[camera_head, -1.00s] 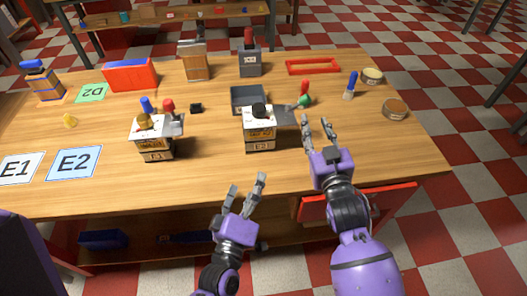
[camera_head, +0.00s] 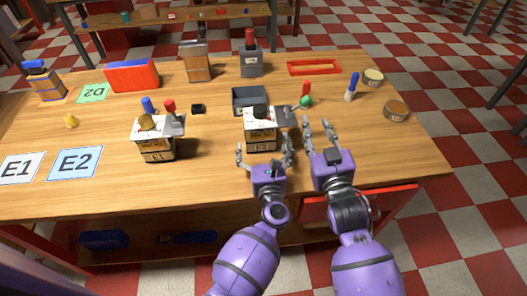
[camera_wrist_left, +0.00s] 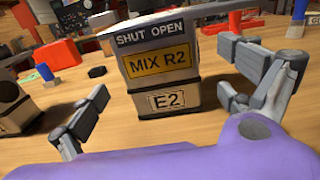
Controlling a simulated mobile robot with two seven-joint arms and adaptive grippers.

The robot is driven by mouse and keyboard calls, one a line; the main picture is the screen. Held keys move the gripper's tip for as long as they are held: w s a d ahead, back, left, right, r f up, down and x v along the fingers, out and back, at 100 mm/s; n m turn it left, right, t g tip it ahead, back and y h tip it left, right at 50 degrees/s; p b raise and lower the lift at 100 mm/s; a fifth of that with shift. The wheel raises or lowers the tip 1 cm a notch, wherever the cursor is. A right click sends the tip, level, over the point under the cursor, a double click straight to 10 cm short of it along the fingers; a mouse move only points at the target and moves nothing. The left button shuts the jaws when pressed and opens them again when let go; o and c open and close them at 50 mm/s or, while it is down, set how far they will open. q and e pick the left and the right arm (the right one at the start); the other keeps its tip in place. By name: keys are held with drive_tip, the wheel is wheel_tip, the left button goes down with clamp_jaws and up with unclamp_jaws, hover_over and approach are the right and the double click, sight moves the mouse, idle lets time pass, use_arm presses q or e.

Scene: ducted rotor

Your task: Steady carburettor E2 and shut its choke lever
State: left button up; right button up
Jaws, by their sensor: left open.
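Carburettor E2 (camera_head: 259,142) stands upright on the table, a white and black block with a black knob (camera_head: 260,111) on top and a grey plate at its right. In the left wrist view its front (camera_wrist_left: 172,95) reads "SHUT OPEN", "MIX R2" and "E2". I cannot tell for sure which part is its choke lever. My left gripper (camera_head: 265,151) is open at its front, one finger on either side, with no clear contact. My right gripper (camera_head: 318,134) is open and empty, to the right of the carburettor.
A similar carburettor (camera_head: 157,150) with blue and red knobs stands to the left. A grey tray (camera_head: 250,99) lies behind E2, and a red handle with a green ball (camera_head: 306,101) is behind right. Cards E1 (camera_head: 17,168) and E2 (camera_head: 74,163) lie at left.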

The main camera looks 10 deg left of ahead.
sight(261, 138)
use_arm(q)
drive_tip(key=shift+x, duration=2.25)
drive_tip(key=c, duration=1.5)
